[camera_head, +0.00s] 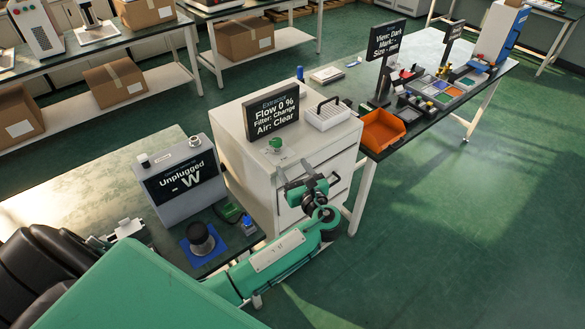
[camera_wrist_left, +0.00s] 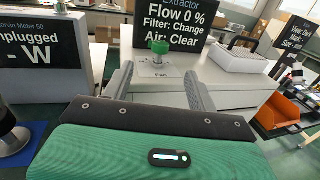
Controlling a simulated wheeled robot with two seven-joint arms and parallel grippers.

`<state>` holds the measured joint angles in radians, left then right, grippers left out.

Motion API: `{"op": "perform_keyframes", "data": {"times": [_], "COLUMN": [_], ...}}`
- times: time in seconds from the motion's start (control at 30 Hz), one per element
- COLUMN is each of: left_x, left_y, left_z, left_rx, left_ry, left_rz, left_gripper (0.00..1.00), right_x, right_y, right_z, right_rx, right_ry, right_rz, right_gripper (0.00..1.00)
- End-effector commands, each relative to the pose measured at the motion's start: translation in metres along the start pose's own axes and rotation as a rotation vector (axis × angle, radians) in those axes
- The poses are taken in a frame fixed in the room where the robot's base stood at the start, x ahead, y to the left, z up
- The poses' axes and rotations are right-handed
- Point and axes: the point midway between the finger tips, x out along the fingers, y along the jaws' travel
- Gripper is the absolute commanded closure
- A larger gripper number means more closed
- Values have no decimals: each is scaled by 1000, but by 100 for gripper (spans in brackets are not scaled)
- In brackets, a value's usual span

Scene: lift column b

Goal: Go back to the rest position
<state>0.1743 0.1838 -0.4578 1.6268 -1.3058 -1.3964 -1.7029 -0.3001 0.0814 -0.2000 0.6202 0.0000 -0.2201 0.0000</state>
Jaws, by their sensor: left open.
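My left gripper (camera_head: 290,178) is at the end of the green arm, in front of the white extractor cabinet (camera_head: 235,150). In the left wrist view its two grey fingers (camera_wrist_left: 160,88) stand apart with nothing between them. A green knob (camera_head: 276,144) on a white plate sits on top of the cabinet. In the left wrist view the knob (camera_wrist_left: 159,47) lies beyond the fingers, with a visible space. My right gripper is in neither view.
The extractor display (camera_head: 271,115) and a white tray (camera_head: 327,113) stand on the cabinet. A grey power meter (camera_head: 182,182) is left of it. An orange bin (camera_head: 382,131) is on the bench to the right. Green floor (camera_head: 450,220) is free at right.

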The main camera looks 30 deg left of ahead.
Motion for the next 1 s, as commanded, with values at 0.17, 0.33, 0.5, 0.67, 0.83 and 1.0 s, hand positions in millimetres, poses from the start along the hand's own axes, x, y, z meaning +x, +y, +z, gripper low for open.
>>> {"op": "perform_keyframes", "data": {"times": [0.17, 0.33, 0.5, 0.67, 0.83, 1.0], "left_x": [0, 1, 1, -11, -47, -101], "left_y": [0, 0, 2, 18, 57, 116], "left_z": [0, -3, -58, -171, -292, -396], "left_rx": [0, -1, -41, -170, -365, -598], "left_ry": [0, 5, 115, 365, 658, 919], "left_rz": [0, -2, -43, -75, -11, 167], "left_gripper": [42, 42, 42, 42, 42, 42], "right_x": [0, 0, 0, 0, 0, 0], "right_y": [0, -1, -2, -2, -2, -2], "right_z": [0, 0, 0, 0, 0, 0], "right_rx": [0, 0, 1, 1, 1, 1], "right_ry": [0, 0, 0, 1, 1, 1], "right_rz": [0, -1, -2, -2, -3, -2], "right_gripper": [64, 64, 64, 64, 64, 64]}}
